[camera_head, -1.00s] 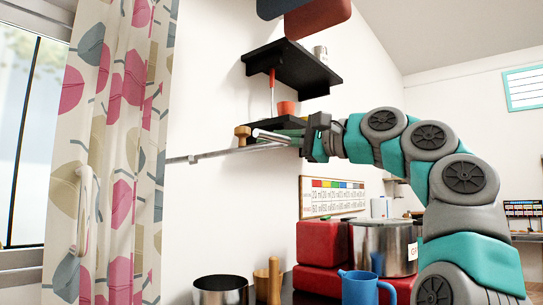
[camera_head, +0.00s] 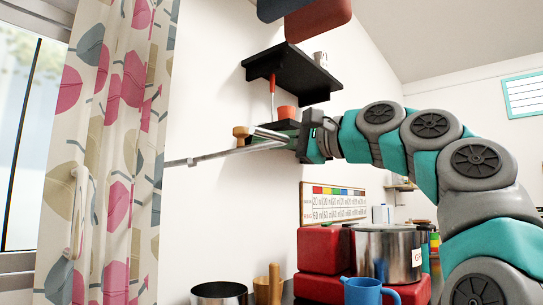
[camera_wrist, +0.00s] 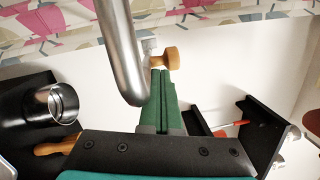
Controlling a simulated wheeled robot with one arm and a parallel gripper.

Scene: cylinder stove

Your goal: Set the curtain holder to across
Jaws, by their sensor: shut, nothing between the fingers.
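The curtain holder is a grey metal bar (camera_head: 228,153) running from the curtain edge across the white wall towards my gripper. In the wrist view a thick metal tube (camera_wrist: 120,50), which looks like part of it, crosses close to the camera, just left of my fingers. My gripper (camera_head: 276,134) is beside the bar near its right end. Its green fingers (camera_wrist: 161,100) are shut and empty, pointing at a wooden knob (camera_wrist: 163,57) by a wall bracket. The knob also shows in the head view (camera_head: 240,131). I cannot tell whether my fingers touch the bar. The curtain (camera_head: 115,150) hangs at left.
Black shelves (camera_head: 291,73) stick out from the wall close to my gripper. Below stand a steel pot (camera_head: 388,250), red boxes (camera_head: 325,249), a blue mug (camera_head: 362,291) and a dark pot (camera_head: 219,293).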

